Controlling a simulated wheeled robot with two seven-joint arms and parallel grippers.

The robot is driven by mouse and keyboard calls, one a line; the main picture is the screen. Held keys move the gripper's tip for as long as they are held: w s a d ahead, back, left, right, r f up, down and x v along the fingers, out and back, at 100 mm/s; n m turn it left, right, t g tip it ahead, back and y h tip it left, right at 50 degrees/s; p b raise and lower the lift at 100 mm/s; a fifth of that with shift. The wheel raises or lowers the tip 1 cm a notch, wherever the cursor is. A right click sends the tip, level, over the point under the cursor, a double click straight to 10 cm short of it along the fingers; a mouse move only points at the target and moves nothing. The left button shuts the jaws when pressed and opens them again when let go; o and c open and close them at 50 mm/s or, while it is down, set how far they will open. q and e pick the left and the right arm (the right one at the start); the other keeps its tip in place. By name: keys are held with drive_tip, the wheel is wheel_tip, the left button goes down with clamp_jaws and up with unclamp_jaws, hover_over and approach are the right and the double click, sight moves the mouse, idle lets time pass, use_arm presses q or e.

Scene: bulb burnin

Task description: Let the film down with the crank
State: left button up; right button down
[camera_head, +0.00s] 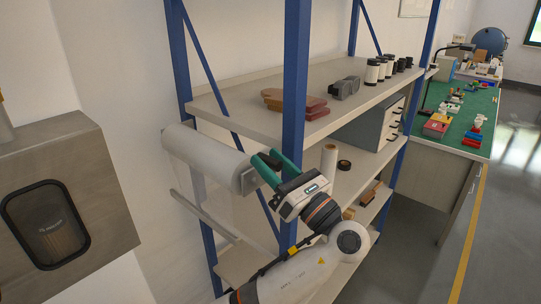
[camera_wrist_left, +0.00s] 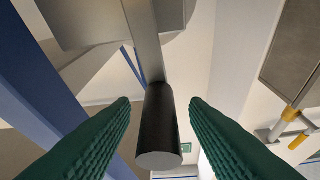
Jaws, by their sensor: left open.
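The film roll (camera_head: 205,155) is a pale cylinder mounted on the left side of the blue shelf rack, with translucent film (camera_head: 218,200) hanging below it. My left gripper (camera_head: 265,158) is at the roll's right end, by its grey end plate (camera_head: 248,180). In the left wrist view the crank's black handle (camera_wrist_left: 160,130) hangs from a grey crank arm (camera_wrist_left: 144,40). The handle lies between the two open green fingers (camera_wrist_left: 160,102), with a visible gap on both sides. In the head view the crank is hidden by the gripper. My right gripper is not in view.
A blue rack post (camera_head: 295,90) stands close beside my left gripper. The upper shelf (camera_head: 230,115) holds brown and grey blocks and several black-and-white cylinders. A pale roll (camera_head: 328,160) stands on the shelf behind the gripper. A metal box with a window (camera_head: 100,190) is at the left.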

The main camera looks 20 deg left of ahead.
use_arm(q)
drive_tip(key=shift+w+a+r, duration=0.1)
drive_tip(key=shift+a, duration=0.15)
clamp_jaws()
